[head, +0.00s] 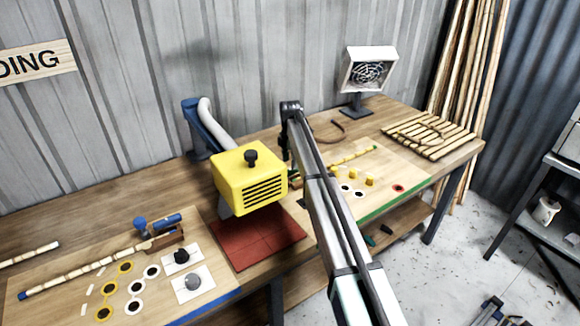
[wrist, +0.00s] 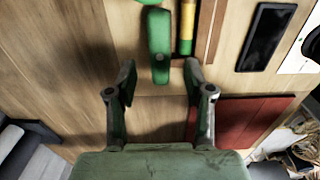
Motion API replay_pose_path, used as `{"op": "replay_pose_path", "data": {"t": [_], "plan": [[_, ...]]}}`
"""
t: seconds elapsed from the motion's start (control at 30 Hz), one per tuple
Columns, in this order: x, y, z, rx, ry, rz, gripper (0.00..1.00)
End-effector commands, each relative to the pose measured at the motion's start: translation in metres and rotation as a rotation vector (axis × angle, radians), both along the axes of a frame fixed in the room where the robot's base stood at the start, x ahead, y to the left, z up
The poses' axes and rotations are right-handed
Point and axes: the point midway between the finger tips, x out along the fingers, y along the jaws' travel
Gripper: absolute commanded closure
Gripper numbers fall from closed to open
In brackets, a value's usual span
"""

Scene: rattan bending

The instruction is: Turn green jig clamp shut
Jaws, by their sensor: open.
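The green jig clamp handle (wrist: 159,48) shows in the wrist view as a long rounded green lever on the wooden board. Its near end reaches between my open fingertips. My gripper (wrist: 160,74) is open, with one finger to each side of the lever's end; I cannot tell whether they touch it. A pole with a yellow band and green end (wrist: 186,30) lies just right of the lever, beside a brown wooden strip (wrist: 207,32). In the head view my arm hides the gripper and most of the clamp; the green-edged board (head: 405,183) shows around it.
A yellow machine (head: 250,178) stands close left of my arm, above a red mat (head: 258,246). A blue-edged board (head: 215,303) lies at the left. A black slab (wrist: 267,37) is right of the clamp.

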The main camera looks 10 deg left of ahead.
Motion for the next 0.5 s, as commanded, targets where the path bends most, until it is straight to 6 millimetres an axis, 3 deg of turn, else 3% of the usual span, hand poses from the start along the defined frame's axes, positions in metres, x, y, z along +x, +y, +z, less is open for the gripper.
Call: {"op": "replay_pose_path", "data": {"t": [0.23,0.5], "plan": [[0.0,0.0,-0.032,0.0,0.0,0.0,0.48],[0.0,0.0,-0.043,0.001,-0.001,0.0,0.48]]}}
